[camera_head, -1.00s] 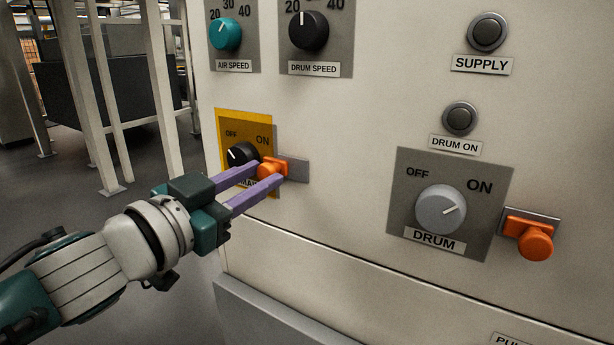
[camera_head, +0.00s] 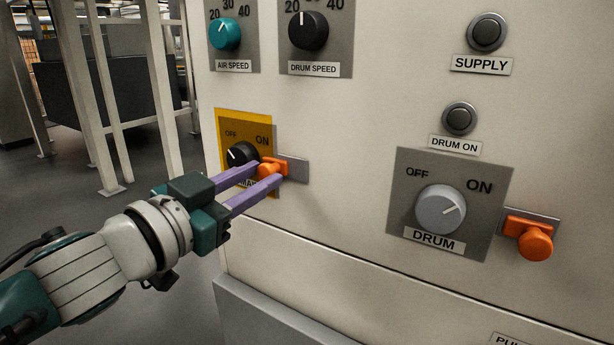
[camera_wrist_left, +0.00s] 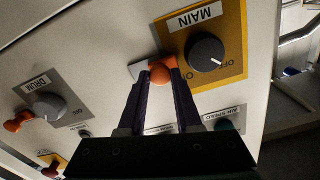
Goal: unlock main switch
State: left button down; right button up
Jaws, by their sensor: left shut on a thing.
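The main switch is a black knob (camera_head: 241,155) on a yellow plate (camera_head: 258,127) marked OFF and ON. In the left wrist view the same knob (camera_wrist_left: 204,53) shows beside the MAIN label. An orange lock knob (camera_head: 268,169) sits on a grey slide plate (camera_head: 297,168) at the yellow plate's right edge. My left gripper (camera_head: 267,178) is shut on this orange lock, with one purple finger on each side. In the left wrist view the orange lock (camera_wrist_left: 160,72) shows between the fingertips. My right gripper is not in view.
To the right are the grey DRUM knob (camera_head: 441,210) and its own orange lock (camera_head: 535,242). AIR SPEED (camera_head: 225,34) and DRUM SPEED (camera_head: 308,31) knobs are above. White posts (camera_head: 88,100) stand left of the panel. The panel face between the switches is clear.

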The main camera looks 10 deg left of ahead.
aim_at(299, 169)
pick_arm(q)
jog(key=shift+s+d+p, duration=0.2)
jog(key=shift+s+d, duration=0.05)
jog(key=shift+d, duration=0.5)
jog(key=shift+s+d+p, duration=0.2)
jog(key=shift+s+d, duration=0.05)
jog(key=shift+d, duration=0.45)
jog(key=shift+r, duration=0.1)
jog(key=c, duration=1)
grip_release()
jog(key=shift+c, duration=0.2)
jog(key=o, duration=0.4)
jog(key=shift+o, duration=0.3)
